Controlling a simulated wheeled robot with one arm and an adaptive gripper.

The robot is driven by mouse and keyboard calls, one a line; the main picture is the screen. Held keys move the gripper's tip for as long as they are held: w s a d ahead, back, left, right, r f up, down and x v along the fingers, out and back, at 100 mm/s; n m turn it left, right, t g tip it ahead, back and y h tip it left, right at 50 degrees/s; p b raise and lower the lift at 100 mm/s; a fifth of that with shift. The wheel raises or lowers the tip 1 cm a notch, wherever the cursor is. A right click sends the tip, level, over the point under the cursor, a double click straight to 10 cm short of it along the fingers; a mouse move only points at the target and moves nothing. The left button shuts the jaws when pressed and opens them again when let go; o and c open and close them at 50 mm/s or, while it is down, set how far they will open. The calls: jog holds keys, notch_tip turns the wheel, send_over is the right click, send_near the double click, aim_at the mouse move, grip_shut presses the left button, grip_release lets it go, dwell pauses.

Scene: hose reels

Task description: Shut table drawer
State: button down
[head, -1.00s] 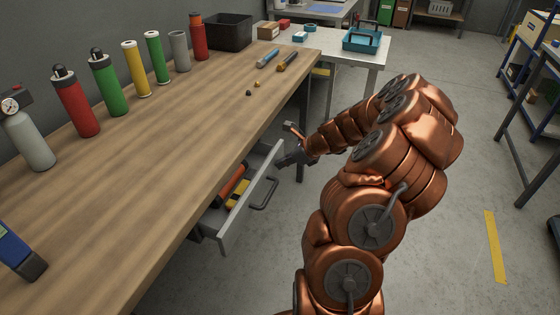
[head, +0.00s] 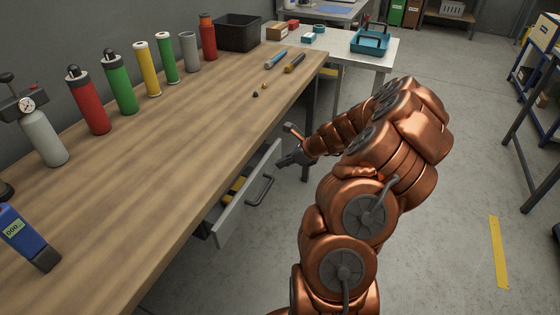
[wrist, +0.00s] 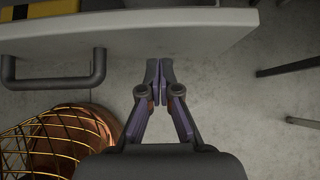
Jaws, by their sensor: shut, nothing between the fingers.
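The table drawer (head: 236,216) stands partly open under the wooden table (head: 165,175), with a yellow item (head: 236,188) showing inside. Its dark bar handle (head: 262,188) is on the outer face. My gripper (head: 281,162) is at the far end of the drawer front, on its outer side. In the wrist view, my gripper (wrist: 160,68) is shut and empty, its fingertips close to the pale drawer front (wrist: 205,32). The handle (wrist: 55,80) lies to the left of the fingers. I cannot tell for sure whether the fingertips touch the front.
Several cylinders and a black bin (head: 238,32) stand along the back of the tabletop. A blue device (head: 28,240) is at the near left. A wire basket-like object (wrist: 55,145) shows in the wrist view.

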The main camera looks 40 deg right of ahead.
jog(key=s+d+f+v, duration=0.1)
jog(key=v, duration=1.1)
notch_tip(320, 180, down, 6)
jog(key=s+d+t+y+b, duration=0.25)
jog(key=t+b, duration=0.25)
jog(key=b, duration=1)
jog(key=b+x, duration=0.1)
jog(key=x, duration=0.3)
jog(key=b+x, duration=0.1)
jog(key=x, duration=0.3)
jog(key=r+b+x, duration=0.1)
jog(key=x, duration=0.3)
jog(key=shift+w, duration=0.45)
jog(key=shift+w+a, duration=0.3)
jog(key=shift+w, duration=0.35)
jog(key=shift+w+r, duration=0.1)
jog(key=shift+w, duration=0.1)
